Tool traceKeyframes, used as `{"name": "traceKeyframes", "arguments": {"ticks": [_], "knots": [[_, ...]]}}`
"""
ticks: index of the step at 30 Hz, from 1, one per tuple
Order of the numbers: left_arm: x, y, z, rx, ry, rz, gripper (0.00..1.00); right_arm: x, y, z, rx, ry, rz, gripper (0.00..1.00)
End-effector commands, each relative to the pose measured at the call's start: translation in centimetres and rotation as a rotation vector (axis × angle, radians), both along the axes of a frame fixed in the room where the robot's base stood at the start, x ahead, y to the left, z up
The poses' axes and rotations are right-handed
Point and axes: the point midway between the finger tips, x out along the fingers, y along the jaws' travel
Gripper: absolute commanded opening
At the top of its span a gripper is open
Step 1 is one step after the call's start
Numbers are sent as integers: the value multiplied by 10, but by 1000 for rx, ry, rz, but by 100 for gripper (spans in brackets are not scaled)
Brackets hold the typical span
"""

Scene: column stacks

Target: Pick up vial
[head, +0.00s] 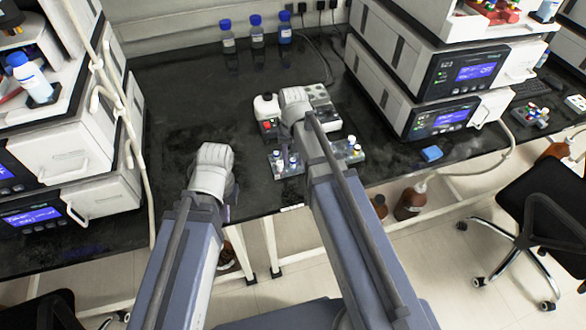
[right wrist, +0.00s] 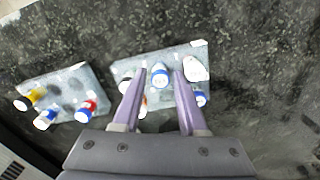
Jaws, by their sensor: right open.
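In the right wrist view, my right gripper (right wrist: 159,72) is open, with its two purple fingers pointing at a rack (right wrist: 135,67). A vial with a blue and white cap (right wrist: 160,76) stands in that rack and shows between the fingertips, with a gap on each side. Other vials in it are partly hidden by the fingers. A second rack (right wrist: 68,92) to the left holds vials with yellow, blue and red caps.
A small device (head: 267,112) and a grey block (head: 322,108) stand behind the racks. Blue-capped bottles (head: 257,38) stand at the back. Stacked instruments (head: 440,80) are at the right, others (head: 60,150) at the left. The black bench is clear at middle left.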

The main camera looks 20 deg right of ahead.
Motion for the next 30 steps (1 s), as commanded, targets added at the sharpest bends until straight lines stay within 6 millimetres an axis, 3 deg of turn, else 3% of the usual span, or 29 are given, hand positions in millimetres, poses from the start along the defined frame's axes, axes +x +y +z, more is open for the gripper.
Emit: {"name": "traceKeyframes", "arguments": {"ticks": [5, 16, 30], "knots": [[0, 0, 1, 0, 0, 0, 0, 0, 0, 1, 0, 0, 0, 40], [0, 0, 1, 0, 0, 0, 0, 0, 0, 1, 0, 0, 0, 0], [0, 0, 2, 0, 0, 0, 0, 0, 0, 2, 0, 0, 0, 0]]}}
